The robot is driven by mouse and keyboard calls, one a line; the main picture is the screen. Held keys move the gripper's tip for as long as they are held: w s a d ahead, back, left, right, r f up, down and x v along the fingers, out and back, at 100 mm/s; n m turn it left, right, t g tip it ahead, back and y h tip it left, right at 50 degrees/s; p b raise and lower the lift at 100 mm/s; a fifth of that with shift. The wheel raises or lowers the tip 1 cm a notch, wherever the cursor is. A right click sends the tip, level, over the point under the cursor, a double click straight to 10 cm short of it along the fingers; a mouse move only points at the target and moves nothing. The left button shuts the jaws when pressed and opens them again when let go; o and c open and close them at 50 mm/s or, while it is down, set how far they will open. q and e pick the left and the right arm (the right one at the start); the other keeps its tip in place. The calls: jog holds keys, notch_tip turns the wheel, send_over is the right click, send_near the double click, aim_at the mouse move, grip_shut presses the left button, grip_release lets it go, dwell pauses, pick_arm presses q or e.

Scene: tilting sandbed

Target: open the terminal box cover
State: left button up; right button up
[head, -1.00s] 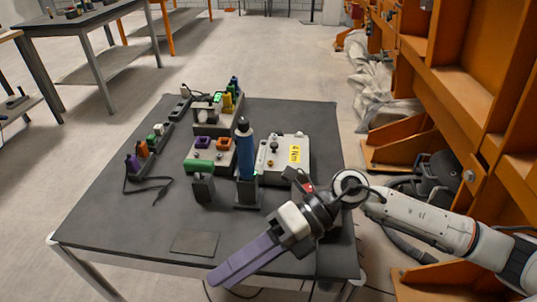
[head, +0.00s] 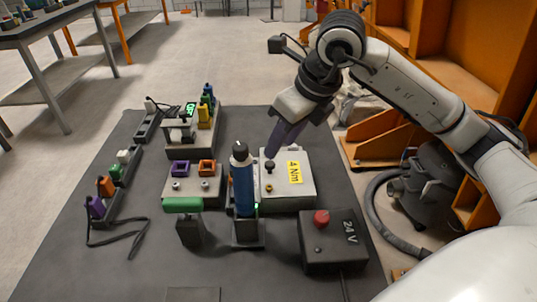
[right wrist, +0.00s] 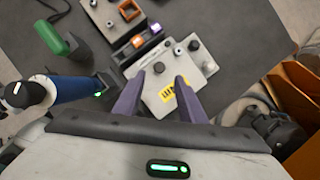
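The terminal box appears to be the light grey box with a flat pale cover (head: 303,196) and a yellow "4 Nm" label (head: 295,172). It stands on the table right of the blue screwdriver (head: 243,190). A black knob (head: 270,164) is on its left part. The cover looks flat and closed. My right gripper (head: 275,151) hangs over the back left of the box, fingers pointing down. In the right wrist view, its two purple fingers (right wrist: 160,77) are apart with nothing between them, above the cover and a knob. My left gripper is not in view.
A grey 24 V box (head: 335,255) with a red button (head: 321,218) stands at the front right. A green-handled tool (head: 186,220) stands left of the screwdriver. A block with purple and orange parts (head: 195,188) is behind it. The table's front left is mostly clear.

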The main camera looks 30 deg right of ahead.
aim_at(270, 163)
jog(key=x, duration=0.7)
grip_shut()
